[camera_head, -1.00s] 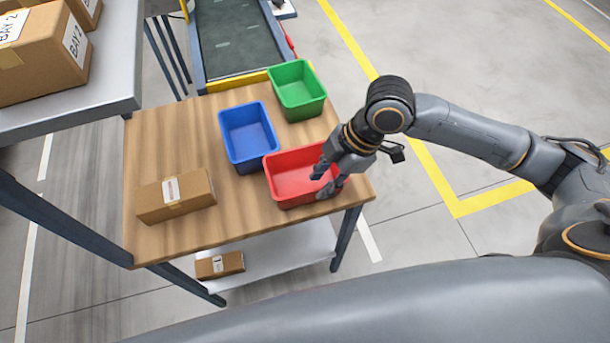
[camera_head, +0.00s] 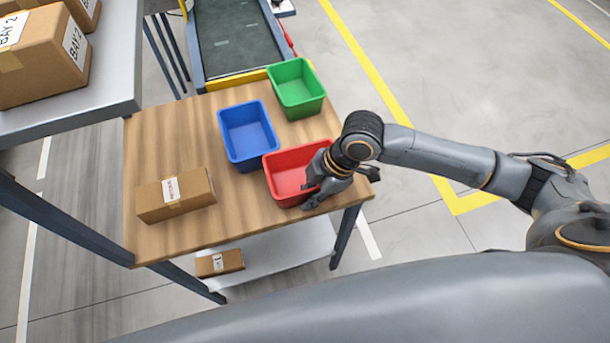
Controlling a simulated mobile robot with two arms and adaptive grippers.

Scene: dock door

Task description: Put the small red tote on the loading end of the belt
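The small red tote (camera_head: 284,180) stands upright on the wooden table top, near its right front corner. My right gripper (camera_head: 308,197) is over the tote's right near corner, its fingers apart. One finger is over the inside of the tote and the other is by the near wall, partly hiding the rim. Whether the fingers touch the wall I cannot tell. The belt (camera_head: 238,45) is dark green, and its near end with a yellow edge (camera_head: 238,83) lies just behind the table. My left gripper is out of view.
A blue tote (camera_head: 247,132) stands close behind the red one, and a green tote (camera_head: 297,90) is further back right. A brown carton (camera_head: 175,195) lies at the left on the table (camera_head: 160,130). A grey shelf with cartons (camera_head: 120,90) stands at left.

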